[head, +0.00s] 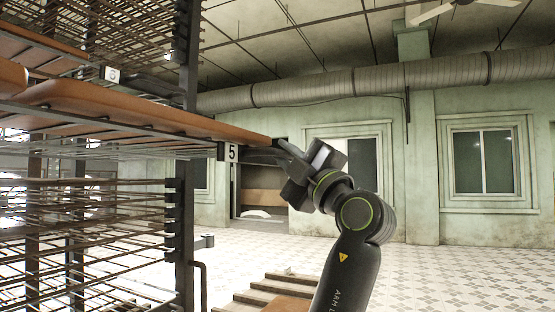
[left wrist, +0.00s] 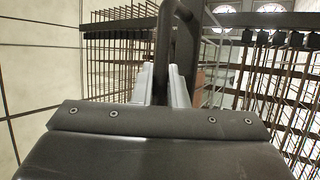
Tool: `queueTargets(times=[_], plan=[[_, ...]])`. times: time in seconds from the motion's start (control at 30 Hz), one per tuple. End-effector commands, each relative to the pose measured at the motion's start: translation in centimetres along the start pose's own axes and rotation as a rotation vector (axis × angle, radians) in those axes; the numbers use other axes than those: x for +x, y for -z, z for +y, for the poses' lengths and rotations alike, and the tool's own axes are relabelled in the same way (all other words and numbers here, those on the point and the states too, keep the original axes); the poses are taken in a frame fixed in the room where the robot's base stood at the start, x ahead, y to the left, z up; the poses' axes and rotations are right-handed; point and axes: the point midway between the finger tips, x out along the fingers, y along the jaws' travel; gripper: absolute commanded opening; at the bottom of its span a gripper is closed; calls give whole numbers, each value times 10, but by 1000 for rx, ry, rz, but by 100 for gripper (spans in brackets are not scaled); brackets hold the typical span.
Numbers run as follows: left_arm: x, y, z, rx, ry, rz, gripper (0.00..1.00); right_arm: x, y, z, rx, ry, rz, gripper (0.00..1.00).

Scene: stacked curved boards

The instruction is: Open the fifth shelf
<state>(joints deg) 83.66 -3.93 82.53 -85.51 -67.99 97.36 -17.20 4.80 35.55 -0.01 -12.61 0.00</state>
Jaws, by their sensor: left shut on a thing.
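The fifth shelf (head: 150,133) is a wire rack tray carrying long curved brown boards (head: 130,102). Its front end, with the white label "5" (head: 232,152), stands out to the right past the dark upright post of the rack. My left gripper (head: 280,148) is at this front end, just right of the label. In the left wrist view, the two pale fingers (left wrist: 162,88) are closed around a dark handle bar (left wrist: 164,50). The exact contact is partly hidden by the gripper body. My right gripper is not in view.
The tall rack with several closely stacked wire shelves (head: 90,225) fills the left side. A label "3" (head: 112,73) shows higher up. A wooden slatted pallet (head: 265,295) lies low in the middle. The tiled floor (head: 455,275) at right is clear.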

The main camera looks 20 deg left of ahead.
Motion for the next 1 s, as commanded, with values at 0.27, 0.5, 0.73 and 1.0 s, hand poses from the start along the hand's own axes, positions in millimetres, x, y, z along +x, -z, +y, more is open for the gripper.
queueTargets(times=[0.27,0.5,0.73,1.0], plan=[[-2,-2,-2,1,6,-3,0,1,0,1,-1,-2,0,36],[-1,-2,-1,1,4,-2,31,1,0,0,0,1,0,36],[-1,-1,0,0,2,-1,34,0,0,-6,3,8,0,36],[-21,-2,-2,-1,1,-4,34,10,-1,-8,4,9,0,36]])
